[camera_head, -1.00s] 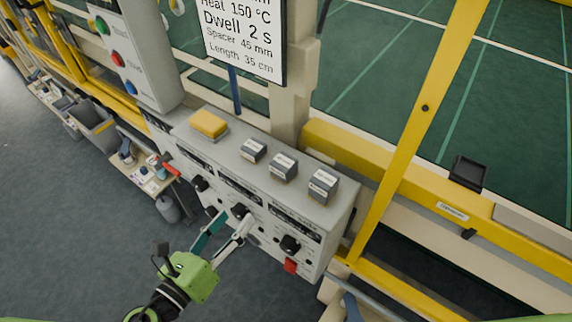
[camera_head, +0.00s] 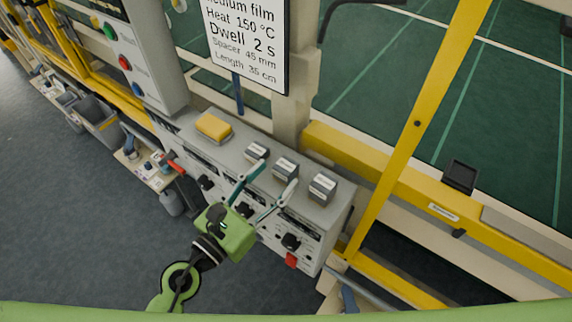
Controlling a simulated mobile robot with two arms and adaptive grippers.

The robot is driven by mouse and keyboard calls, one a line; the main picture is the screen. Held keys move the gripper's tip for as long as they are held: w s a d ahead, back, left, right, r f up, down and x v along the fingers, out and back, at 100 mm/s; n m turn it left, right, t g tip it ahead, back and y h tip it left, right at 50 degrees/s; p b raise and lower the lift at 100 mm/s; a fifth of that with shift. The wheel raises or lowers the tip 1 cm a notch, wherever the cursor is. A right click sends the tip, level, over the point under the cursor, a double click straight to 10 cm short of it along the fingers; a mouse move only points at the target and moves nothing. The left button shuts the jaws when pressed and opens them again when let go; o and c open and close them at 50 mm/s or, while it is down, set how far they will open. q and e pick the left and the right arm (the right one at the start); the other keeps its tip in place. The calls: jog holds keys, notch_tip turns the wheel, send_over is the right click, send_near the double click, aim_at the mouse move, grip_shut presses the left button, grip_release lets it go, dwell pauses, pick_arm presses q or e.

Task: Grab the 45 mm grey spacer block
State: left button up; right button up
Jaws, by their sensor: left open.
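Three small grey spacer blocks with white labels stand in a row on top of the grey control console (camera_head: 230,143). They are the left block (camera_head: 257,151), the middle block (camera_head: 285,168) and the right block (camera_head: 322,188). Their labels are too small to read, so I cannot tell which is the 45 mm one. My left gripper (camera_head: 278,174) is open and empty, its two fingers spread and pointing up the console front. My right gripper is not in view.
A yellow block (camera_head: 214,127) lies left of the row. A sign (camera_head: 247,42) behind reads "Spacer 45 mm". Black knobs and a red switch (camera_head: 291,260) are on the console front. A yellow frame post (camera_head: 417,123) rises at the right.

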aim_at(286, 165)
pick_arm(q)
jog(key=p+x, duration=0.2)
jog(key=x, duration=0.2)
jog(key=shift+w+d+r, duration=0.15)
jog(key=shift+w+d, duration=0.05)
jog(key=shift+w, duration=0.05)
jog(key=shift+w+d, duration=0.15)
jog(key=shift+w, duration=0.05)
jog(key=shift+s, duration=0.1)
jog(key=shift+c, duration=1.4)
jog(key=c, duration=1)
jog(key=shift+o, duration=0.2)
